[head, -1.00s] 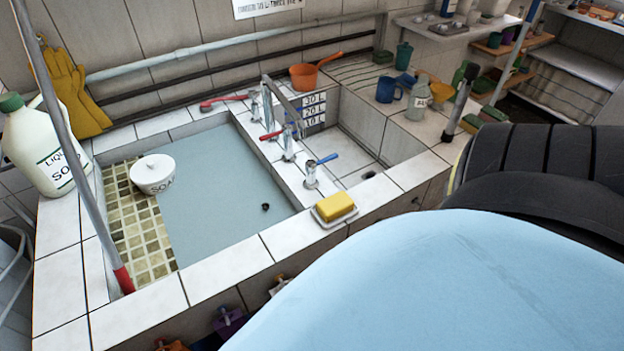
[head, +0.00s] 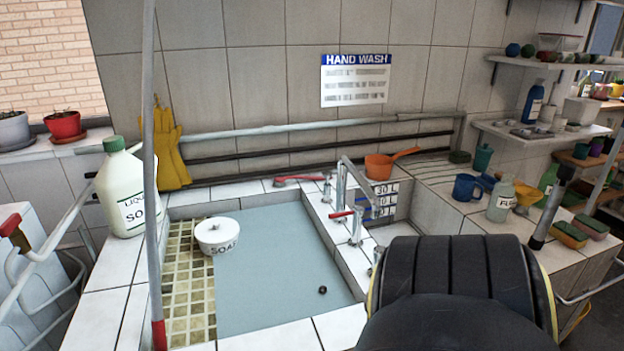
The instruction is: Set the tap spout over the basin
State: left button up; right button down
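The metal tap spout (head: 358,178) rises from the tiled divider between two basins. Its arm slants to the right and forward, with its end by the small right basin (head: 398,232), near the litre marks. The large left basin (head: 275,262) has a flat blue-grey surface and lies left of the spout. Neither of my grippers shows in the head view.
A white soap pot (head: 217,236) sits in the left basin over yellowish tiles. A liquid soap bottle (head: 124,192) stands on the left rim behind a grey pole (head: 150,130).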

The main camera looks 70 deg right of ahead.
aim_at(376, 204)
jog(key=u, duration=0.5)
jog(key=k, duration=0.75)
jog(key=z, duration=1.7)
jog(key=i, duration=0.5)
